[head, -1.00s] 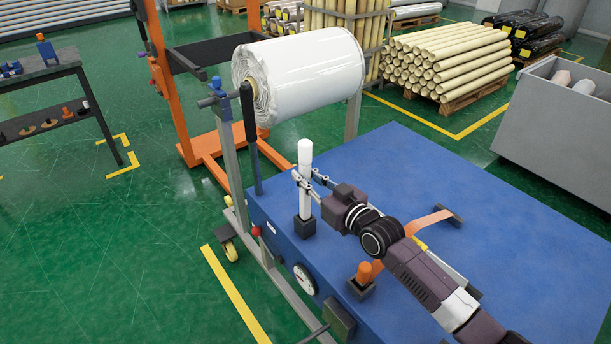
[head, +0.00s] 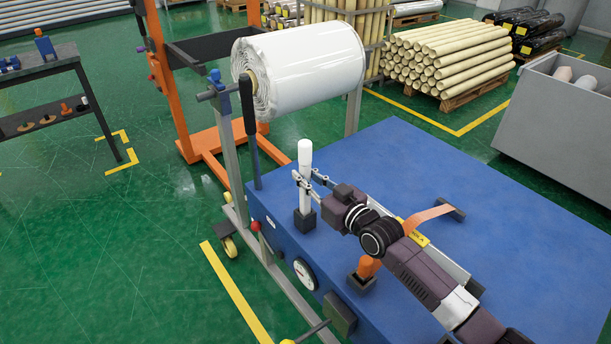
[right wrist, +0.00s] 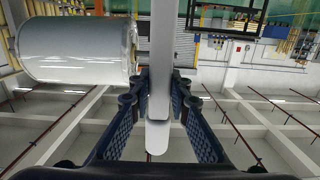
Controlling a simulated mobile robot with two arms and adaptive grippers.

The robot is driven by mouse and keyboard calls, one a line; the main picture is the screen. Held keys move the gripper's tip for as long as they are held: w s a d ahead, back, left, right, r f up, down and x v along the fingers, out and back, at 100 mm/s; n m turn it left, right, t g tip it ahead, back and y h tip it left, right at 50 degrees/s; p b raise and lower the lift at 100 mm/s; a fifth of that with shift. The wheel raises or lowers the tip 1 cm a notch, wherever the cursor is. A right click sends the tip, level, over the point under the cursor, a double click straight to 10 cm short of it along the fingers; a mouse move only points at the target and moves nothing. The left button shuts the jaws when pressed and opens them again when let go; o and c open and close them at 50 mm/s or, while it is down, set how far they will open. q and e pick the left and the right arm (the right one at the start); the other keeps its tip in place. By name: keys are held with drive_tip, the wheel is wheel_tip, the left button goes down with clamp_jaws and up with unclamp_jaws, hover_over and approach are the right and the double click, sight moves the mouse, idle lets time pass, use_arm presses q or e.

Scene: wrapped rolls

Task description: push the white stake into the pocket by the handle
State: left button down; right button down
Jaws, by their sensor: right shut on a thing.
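The white stake (head: 305,165) stands upright with its lower end at the dark pocket (head: 304,222) near the blue table's left corner. The pocket hides the stake's foot. My right gripper (head: 303,180) is shut on the stake's shaft, below the thicker white handle at its top. In the right wrist view the stake (right wrist: 160,110) passes between the two fingers of the gripper (right wrist: 160,100). My left gripper is not in view.
An orange-topped stake (head: 366,268) stands in another dark pocket, close beside my right arm. An orange strap (head: 428,217) lies on the blue table (head: 500,220). A white wrapped roll (head: 305,72) hangs on a stand behind, with a black lever (head: 249,125) near the stake.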

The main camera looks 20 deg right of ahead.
drive_tip(key=shift+f+b, duration=0.8)
drive_tip(key=shift+f, duration=0.35)
drive_tip(key=shift+s+d+f+b, duration=0.1)
drive_tip(key=shift+d+f+b, duration=0.2)
drive_tip(key=shift+f+b, duration=0.45)
drive_tip(key=shift+f, duration=0.15)
drive_tip(key=c, duration=1.7)
unclamp_jaws()
drive_tip(key=shift+d, duration=0.1)
drive_tip(key=shift+c, duration=0.2)
drive_tip(key=shift+f, duration=0.1)
